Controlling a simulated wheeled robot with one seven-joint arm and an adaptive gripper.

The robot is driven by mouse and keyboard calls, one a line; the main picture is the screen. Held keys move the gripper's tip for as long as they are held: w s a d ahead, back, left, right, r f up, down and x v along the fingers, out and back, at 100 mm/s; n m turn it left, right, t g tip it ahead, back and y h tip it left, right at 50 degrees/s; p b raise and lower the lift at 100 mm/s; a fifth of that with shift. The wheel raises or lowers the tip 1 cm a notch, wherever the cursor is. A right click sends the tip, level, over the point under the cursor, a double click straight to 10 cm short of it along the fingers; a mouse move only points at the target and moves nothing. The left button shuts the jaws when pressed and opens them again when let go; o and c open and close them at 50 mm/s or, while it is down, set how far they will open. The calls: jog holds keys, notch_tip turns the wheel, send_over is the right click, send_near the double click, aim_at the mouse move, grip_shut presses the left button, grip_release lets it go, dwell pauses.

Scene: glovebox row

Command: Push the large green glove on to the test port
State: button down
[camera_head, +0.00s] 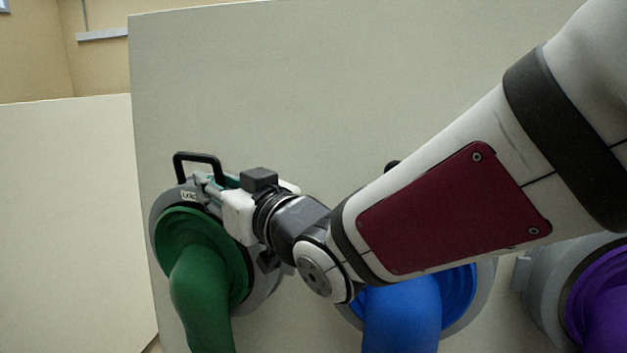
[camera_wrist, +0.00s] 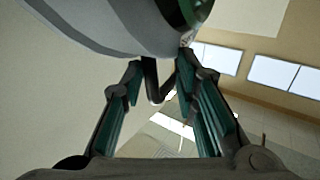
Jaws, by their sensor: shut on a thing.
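The green glove (camera_head: 203,285) hangs from a grey ring (camera_head: 160,200) with a small label, low on the left of the pale panel in the head view. A black handle (camera_head: 199,157) sticks up from the ring's top. My gripper (camera_head: 207,184) reaches in from the right at the ring's upper edge. In the wrist view my gripper (camera_wrist: 158,80) has its fingers on either side of the black handle (camera_wrist: 151,88), shut on it. The ring's grey side (camera_wrist: 110,30) fills the top of that view. The test port is not distinguishable behind the ring, and I cannot tell how the ring sits against it.
A blue glove (camera_head: 405,315) in its port is right of the green one, partly behind my arm. A purple glove (camera_head: 605,315) is at the far right. The pale panel (camera_head: 330,70) stands close behind. A lower pale panel (camera_head: 65,220) is at left.

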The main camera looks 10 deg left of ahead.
jog(key=shift+s+r, duration=0.55)
jog(key=shift+s, duration=0.15)
jog(key=s+p, duration=0.2)
jog(key=s, duration=0.6)
jog(key=shift+a+r+p, duration=0.25)
jog(key=shift+a+p, duration=0.05)
dwell(0.9)
